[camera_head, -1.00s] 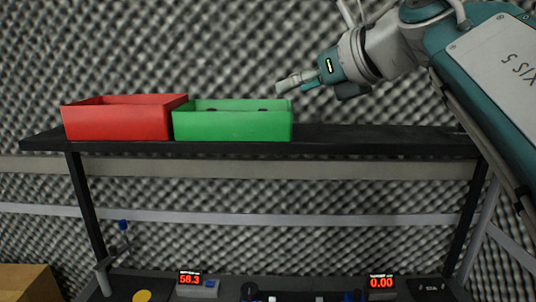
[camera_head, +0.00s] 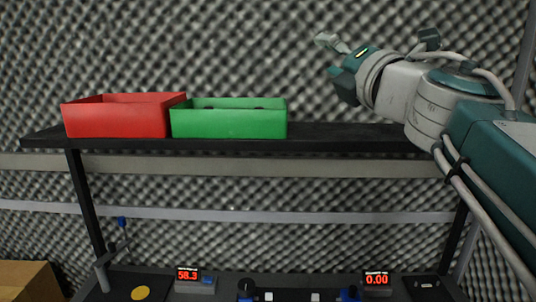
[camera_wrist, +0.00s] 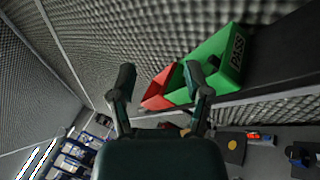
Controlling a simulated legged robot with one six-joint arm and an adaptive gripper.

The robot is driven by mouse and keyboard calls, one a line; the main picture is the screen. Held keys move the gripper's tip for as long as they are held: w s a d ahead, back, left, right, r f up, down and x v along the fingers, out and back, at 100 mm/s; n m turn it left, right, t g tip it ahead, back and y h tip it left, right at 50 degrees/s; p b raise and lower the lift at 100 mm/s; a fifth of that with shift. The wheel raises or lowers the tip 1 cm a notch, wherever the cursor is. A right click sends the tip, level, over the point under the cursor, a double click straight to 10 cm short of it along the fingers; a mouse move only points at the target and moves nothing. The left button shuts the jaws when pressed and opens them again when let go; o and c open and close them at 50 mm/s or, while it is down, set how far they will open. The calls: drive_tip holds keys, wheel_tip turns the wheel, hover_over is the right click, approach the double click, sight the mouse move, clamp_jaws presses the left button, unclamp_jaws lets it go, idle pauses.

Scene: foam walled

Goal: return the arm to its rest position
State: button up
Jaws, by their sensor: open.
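My gripper (camera_head: 330,42) is up at the right of centre in the head view, above the shelf and to the right of the green bin. In the wrist view my gripper (camera_wrist: 160,92) shows its two fingers spread apart with nothing between them. My arm reaches in from the right side of the head view, with its wrist raised and the fingers pointing left.
A red bin (camera_head: 116,121) and a green bin (camera_head: 230,124) stand side by side on the black shelf (camera_head: 350,139). The shelf's right half is bare. Below is a bench with two red displays (camera_head: 377,280). Grey foam walls surround the place.

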drive_tip(key=s+d+f+m+g+h, duration=0.1)
drive_tip(key=s+d+f+m+h, duration=0.1)
drive_tip(key=d+f+m+h, duration=0.55)
drive_tip(key=s+d+f+m+g+h, duration=0.1)
drive_tip(key=d+f+m+h, duration=0.25)
drive_tip(key=f+m, duration=0.8)
drive_tip(key=s+a+f+m+g+y, duration=0.1)
drive_tip(key=s+f+m+g, duration=0.4)
drive_tip(key=f, duration=0.6)
drive_tip(key=s+a+f+m+g+y, duration=0.1)
drive_tip(key=s+a+f+m+g, duration=0.2)
drive_tip(key=s+f, duration=0.7)
drive_tip(key=f+m+g, duration=0.1)
drive_tip(key=m+g, duration=0.1)
drive_tip(key=g, duration=0.1)
drive_tip(key=shift+a+f+m, duration=0.4)
